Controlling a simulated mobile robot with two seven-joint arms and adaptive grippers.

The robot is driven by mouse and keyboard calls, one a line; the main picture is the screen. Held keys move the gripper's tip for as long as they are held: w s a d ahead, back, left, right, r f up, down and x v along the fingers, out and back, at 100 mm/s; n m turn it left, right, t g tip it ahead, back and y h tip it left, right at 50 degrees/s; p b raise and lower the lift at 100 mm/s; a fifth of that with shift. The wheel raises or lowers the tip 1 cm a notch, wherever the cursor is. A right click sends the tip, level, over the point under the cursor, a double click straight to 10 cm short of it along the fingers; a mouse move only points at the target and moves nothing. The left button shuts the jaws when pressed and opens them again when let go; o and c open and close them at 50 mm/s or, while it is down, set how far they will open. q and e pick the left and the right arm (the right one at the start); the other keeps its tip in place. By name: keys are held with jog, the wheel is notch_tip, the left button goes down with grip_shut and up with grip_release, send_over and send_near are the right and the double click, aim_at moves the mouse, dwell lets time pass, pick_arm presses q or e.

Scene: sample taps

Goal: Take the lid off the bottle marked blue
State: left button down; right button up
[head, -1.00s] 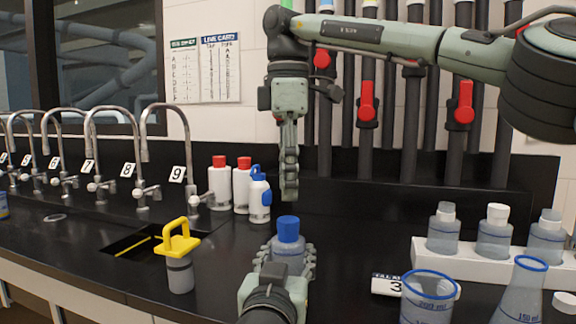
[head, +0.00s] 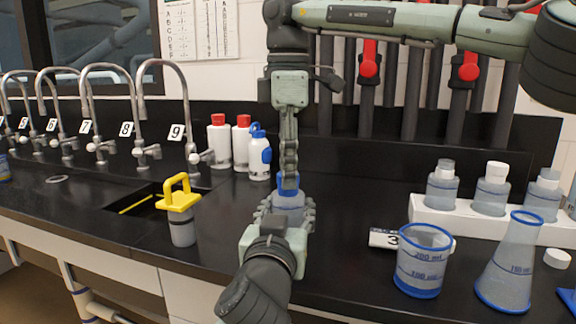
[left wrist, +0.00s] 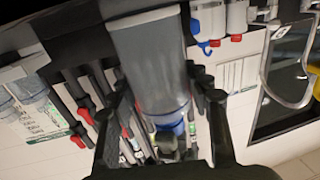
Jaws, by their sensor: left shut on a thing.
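The bottle with the blue lid (head: 281,184) has a translucent grey body (head: 289,203) and stands upright above the front of the black counter. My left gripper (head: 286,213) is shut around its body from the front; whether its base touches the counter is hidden. My right gripper (head: 289,183) points straight down from above, its fingertips at the lid and partly covering it. It is seen edge-on, so its opening is unclear. In the left wrist view the bottle body (left wrist: 150,60) lies between the left fingers, with the blue lid (left wrist: 168,122) at its far end.
A yellow-handled container (head: 180,215) stands left by the sink. Several white bottles (head: 242,145) with red or blue caps stand behind. At right are a blue-rimmed beaker (head: 424,262), a flask (head: 510,265) and a white rack (head: 465,218) with lidded bottles.

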grip_shut()
jog(key=n, duration=2)
jog(key=shift+n, duration=0.3)
jog(key=n, duration=0.7)
jog(key=shift+r, duration=0.1)
jog(key=n, duration=1.9)
jog(key=shift+n, duration=0.4)
jog(key=n, duration=0.6)
jog(key=shift+r+n, duration=0.1)
jog(key=shift+n, duration=0.3)
jog(key=shift+r, duration=0.15)
